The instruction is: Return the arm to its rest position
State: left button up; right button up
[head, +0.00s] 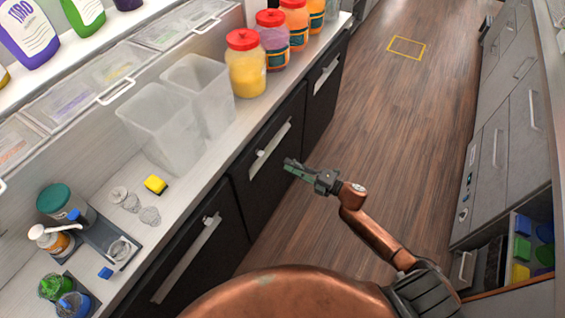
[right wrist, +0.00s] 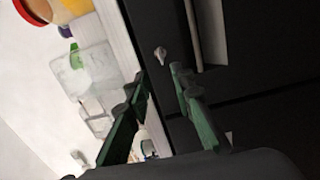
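My right gripper (head: 291,166) is held in the air over the aisle, in front of the dark cabinet fronts (head: 271,158) in the head view. My copper-coloured right arm (head: 380,240) reaches up to it from the lower right. In the right wrist view the two green fingers of this gripper (right wrist: 158,79) stand apart with nothing between them. The gripper appears clear of the counter and the drawer handles. My left gripper is not in view.
Two clear containers (head: 160,130), jars with red lids (head: 246,64), a yellow block (head: 155,184) and small bottles (head: 54,240) stand on the counter (head: 178,212) at left. Grey cabinets (head: 505,130) line the right. The wooden floor (head: 390,120) between is open.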

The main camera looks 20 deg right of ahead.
jog(key=shift+s+d, duration=0.15)
jog(key=shift+s, duration=0.05)
dwell(0.4)
jog(key=s+d+f+m+h, duration=0.2)
jog(key=d+f+m+h, duration=0.15)
jog(key=f, duration=0.55)
jog(key=s+d+f+m+h, duration=0.1)
jog(key=d+f+m+h, duration=0.1)
jog(key=d+f+m, duration=0.5)
jog(key=s+d+f+m+g+h, duration=0.1)
jog(key=s+f+m+g+h, duration=0.1)
jog(key=s+f, duration=0.7)
jog(key=s+d+f+m+g+h, duration=0.2)
jog(key=s+f+m+h, duration=0.15)
jog(key=f, duration=0.85)
jog(key=s+a+f+m+g, duration=0.2)
jog(key=s+f, duration=0.5)
jog(key=s, duration=0.7)
jog(key=s+a+f+m+g, duration=0.3)
jog(key=s+f, duration=0.4)
jog(key=s, duration=0.8)
jog(key=s+a+f+m+g, duration=0.2)
jog(key=s+f, duration=0.4)
jog(key=s, duration=0.8)
jog(key=m+g, duration=0.1)
jog(key=g, duration=0.1)
jog(key=shift+s+a+f+g, duration=0.2)
jog(key=shift+a+f+g, duration=0.1)
jog(key=shift+f, duration=0.1)
jog(key=shift+w, duration=0.1)
